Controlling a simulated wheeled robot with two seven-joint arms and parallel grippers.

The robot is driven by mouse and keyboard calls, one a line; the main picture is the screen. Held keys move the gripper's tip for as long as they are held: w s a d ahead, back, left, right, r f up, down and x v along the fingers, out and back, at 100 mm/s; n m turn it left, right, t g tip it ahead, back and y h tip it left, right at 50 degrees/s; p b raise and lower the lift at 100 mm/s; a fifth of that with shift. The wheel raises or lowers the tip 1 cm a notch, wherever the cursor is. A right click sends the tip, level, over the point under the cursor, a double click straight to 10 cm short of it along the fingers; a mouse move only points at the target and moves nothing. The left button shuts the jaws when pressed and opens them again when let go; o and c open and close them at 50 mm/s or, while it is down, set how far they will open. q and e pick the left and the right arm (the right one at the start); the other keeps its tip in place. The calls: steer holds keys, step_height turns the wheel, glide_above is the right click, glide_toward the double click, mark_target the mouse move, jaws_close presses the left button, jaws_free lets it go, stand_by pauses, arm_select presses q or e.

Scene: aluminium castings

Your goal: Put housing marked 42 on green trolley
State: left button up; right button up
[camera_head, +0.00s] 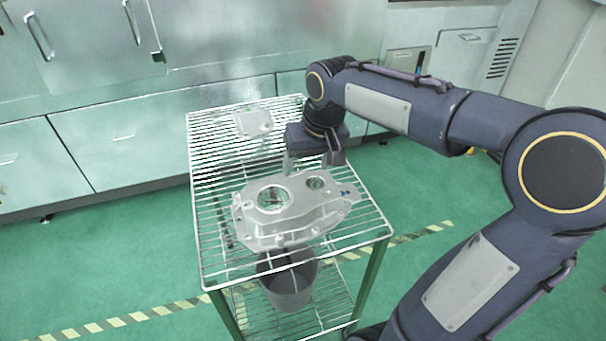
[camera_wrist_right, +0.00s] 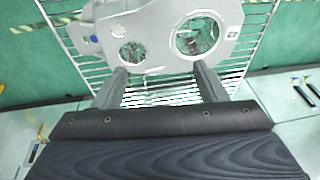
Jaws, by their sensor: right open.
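A grey cast housing (camera_head: 262,227) with two round openings lies on the top wire shelf of a trolley (camera_head: 214,268) with green legs. A small dark mark shows at its right end, too small to read as a number. The housing also shows in the wrist view (camera_wrist_right: 158,28), just beyond the fingertips. My right gripper (camera_head: 313,162) is open and empty, pointing down near the housing's far edge. In the wrist view its two fingers (camera_wrist_right: 160,72) stand apart, with the housing's edge near the gap; contact cannot be told. My left gripper is out of view.
A smaller light grey plate-like casting (camera_head: 254,123) lies at the far end of the shelf. A dark grey bucket (camera_head: 289,284) stands below the top shelf. Metal cabinets (camera_head: 118,137) line the back. Green floor with striped tape (camera_head: 150,314) is open at left.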

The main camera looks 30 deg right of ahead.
steer(key=s+a+f+t+y, duration=0.1)
steer(key=s+a, duration=0.2)
steer(key=s, duration=0.3)
steer(key=s+a+f+y, duration=0.1)
steer(key=s+a+f, duration=0.1)
steer(key=s, duration=0.4)
steer(key=s+a+f+n+t+y, duration=0.1)
steer(key=s+a+f, duration=0.1)
steer(key=s, duration=0.4)
steer(key=shift+s+a+t, duration=0.3)
steer(key=shift+a, duration=0.5)
